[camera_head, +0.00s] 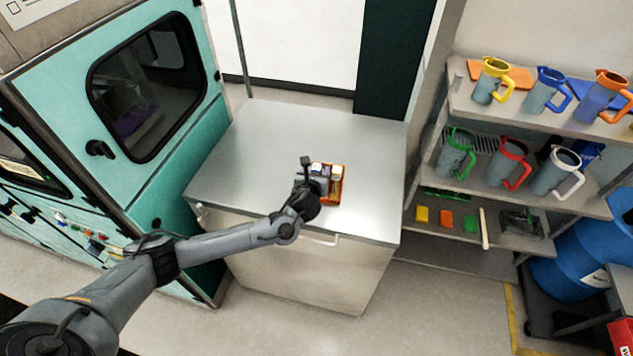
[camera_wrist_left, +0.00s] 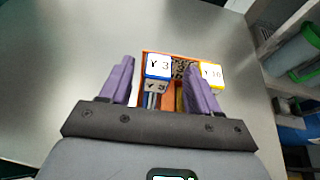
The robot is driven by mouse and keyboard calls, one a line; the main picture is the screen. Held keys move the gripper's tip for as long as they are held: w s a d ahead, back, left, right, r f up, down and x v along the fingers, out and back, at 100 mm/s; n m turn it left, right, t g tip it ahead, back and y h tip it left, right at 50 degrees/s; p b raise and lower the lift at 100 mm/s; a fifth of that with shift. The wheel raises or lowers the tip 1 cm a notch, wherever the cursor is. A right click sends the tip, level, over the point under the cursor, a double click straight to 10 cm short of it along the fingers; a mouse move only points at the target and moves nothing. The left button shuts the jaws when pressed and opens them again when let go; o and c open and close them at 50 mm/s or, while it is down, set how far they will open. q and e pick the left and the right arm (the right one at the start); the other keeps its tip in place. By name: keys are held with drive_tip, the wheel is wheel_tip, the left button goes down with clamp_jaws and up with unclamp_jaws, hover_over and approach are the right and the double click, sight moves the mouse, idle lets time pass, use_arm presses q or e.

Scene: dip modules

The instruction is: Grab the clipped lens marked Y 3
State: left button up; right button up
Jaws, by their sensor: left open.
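The lens marked Y 3 (camera_wrist_left: 157,68) has a white top with blue edges and stands upright in an orange tray (camera_wrist_left: 150,53). In the head view the small orange tray (camera_head: 345,169) sits on the grey metal worktop. My left gripper (camera_wrist_left: 160,64) is open, with its purple fingers apart on either side of the Y 3 lens; I see no clear contact. In the head view my left gripper (camera_head: 322,182) is at the tray and hides part of it. My right gripper is not in view.
A yellow-edged lens (camera_wrist_left: 211,75) with a Y label stands just right of my right-hand finger. The worktop (camera_head: 260,150) is clear around the tray. A teal cabinet (camera_head: 70,75) stands left; shelves with several jugs (camera_head: 508,160) stand right.

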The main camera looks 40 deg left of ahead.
sight(317, 166)
use_arm(q)
drive_tip(key=shift+x, duration=2.35)
drive_tip(key=shift+a, duration=0.1)
drive_tip(key=shift+c, duration=0.2)
clamp_jaws()
